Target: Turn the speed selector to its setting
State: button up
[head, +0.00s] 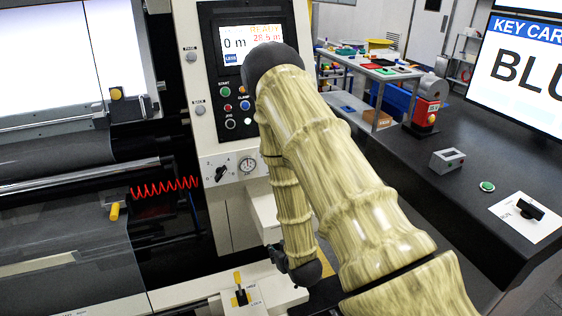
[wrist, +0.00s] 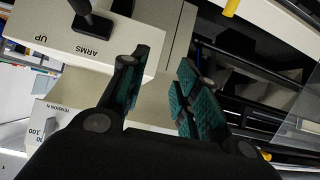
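In the head view my arm covers part of the panel, and the gripper is low beside the machine, mostly hidden.
In the wrist view a black lever (wrist: 90,22) rises from a block marked ARMS and UP, near the fingers. A button panel (head: 240,110) with a screen is above. A red coiled hose (head: 165,187) hangs left.

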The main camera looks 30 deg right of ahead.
jog(key=w+d+r+t+h, duration=0.1)
jog(key=w+d+r+t, duration=0.4)
jog(key=r, duration=0.5)
jog(key=w+d+r+t+h, duration=0.1)
jog(key=w+d+r+t, duration=0.1)
jog(key=w+d+r, duration=0.55)
jog(key=a+r+p+x, duration=0.1)
jog(key=p+x, duration=0.2)
jog(key=x, duration=0.6)
jog(key=shift+r+m, duration=0.3)
jog(key=shift+r, duration=0.05)
jog(key=shift+w, duration=0.1)
grip_shut()
